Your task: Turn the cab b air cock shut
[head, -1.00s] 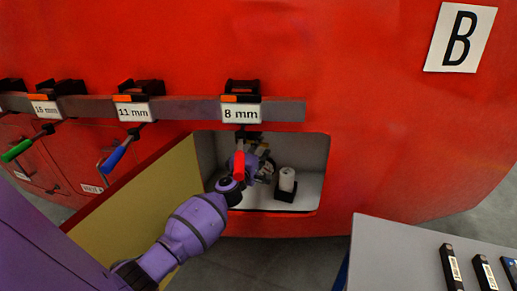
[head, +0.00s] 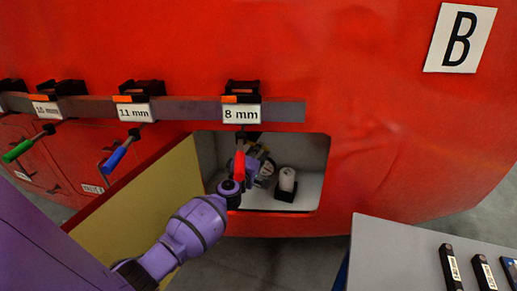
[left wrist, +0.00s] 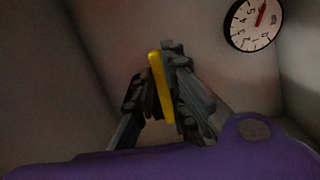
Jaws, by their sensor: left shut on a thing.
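The open compartment (head: 309,165) of cab B shows in the head view, low in the red wall. My left gripper (head: 259,153) reaches inside it, partly hidden behind the hanging red-handled tool and my own wrist. In the left wrist view, the yellow handle of the air cock (left wrist: 156,75) stands nearly upright, leaning a little to the left. My left gripper (left wrist: 160,90) is shut on this handle, with one dark finger on each side. The cock's body and pipe are hidden. My right gripper is not in view.
A round pressure gauge (left wrist: 253,25) is on the compartment wall. The tool rail (head: 190,110) with hanging drivers runs above. The yellow-inside door (head: 150,195) is open at left. A grey table (head: 395,245) is lower right.

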